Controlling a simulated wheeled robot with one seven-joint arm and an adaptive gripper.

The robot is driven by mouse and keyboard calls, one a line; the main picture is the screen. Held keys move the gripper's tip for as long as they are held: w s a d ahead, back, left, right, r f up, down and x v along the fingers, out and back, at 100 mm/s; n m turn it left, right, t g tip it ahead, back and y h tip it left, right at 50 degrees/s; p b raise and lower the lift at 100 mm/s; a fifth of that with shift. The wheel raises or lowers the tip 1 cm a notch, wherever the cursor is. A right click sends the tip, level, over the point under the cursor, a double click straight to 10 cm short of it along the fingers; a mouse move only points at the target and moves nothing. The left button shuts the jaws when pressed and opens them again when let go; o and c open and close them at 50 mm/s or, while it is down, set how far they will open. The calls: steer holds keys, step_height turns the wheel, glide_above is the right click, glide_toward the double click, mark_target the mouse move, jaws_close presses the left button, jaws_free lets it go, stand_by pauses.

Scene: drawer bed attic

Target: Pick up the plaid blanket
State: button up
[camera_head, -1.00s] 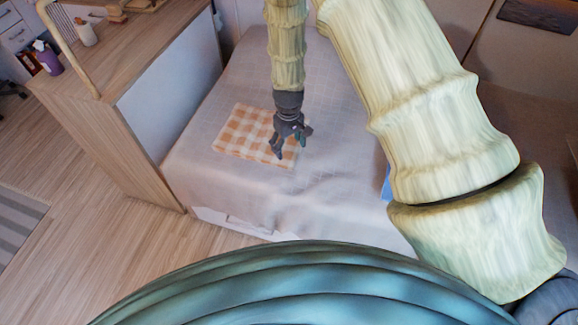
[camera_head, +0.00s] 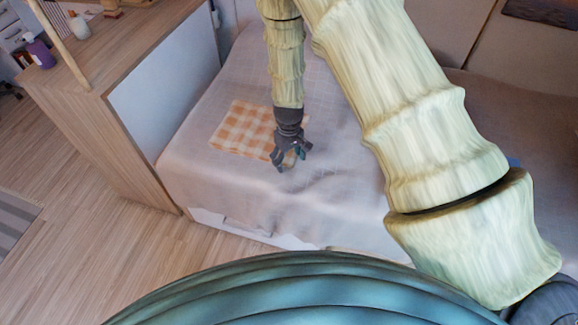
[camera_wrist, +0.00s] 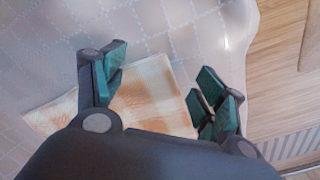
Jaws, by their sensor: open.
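The plaid blanket (camera_head: 243,130), an orange and white checked folded piece, lies flat on the bed near its left side. It also shows in the wrist view (camera_wrist: 150,98), partly hidden behind my gripper. My gripper (camera_head: 287,164) points down at the right edge of the blanket, over the bed. In the wrist view my gripper (camera_wrist: 158,88) has its fingers spread apart, with blanket and bed cover visible between them. It holds nothing. I cannot tell how high the fingertips are above the cloth.
The bed (camera_head: 330,205) has a pale, wrinkled cover with free room around the blanket. A wooden cabinet (camera_head: 130,150) stands along the bed's left side, with a purple bottle (camera_head: 40,54) on top. Wooden floor lies at the lower left.

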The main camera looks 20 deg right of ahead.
steer(key=shift+f, duration=0.5)
steer(key=shift+f, duration=0.25)
steer(key=c, duration=0.7)
steer(key=shift+s, duration=0.15)
steer(key=shift+c, duration=1)
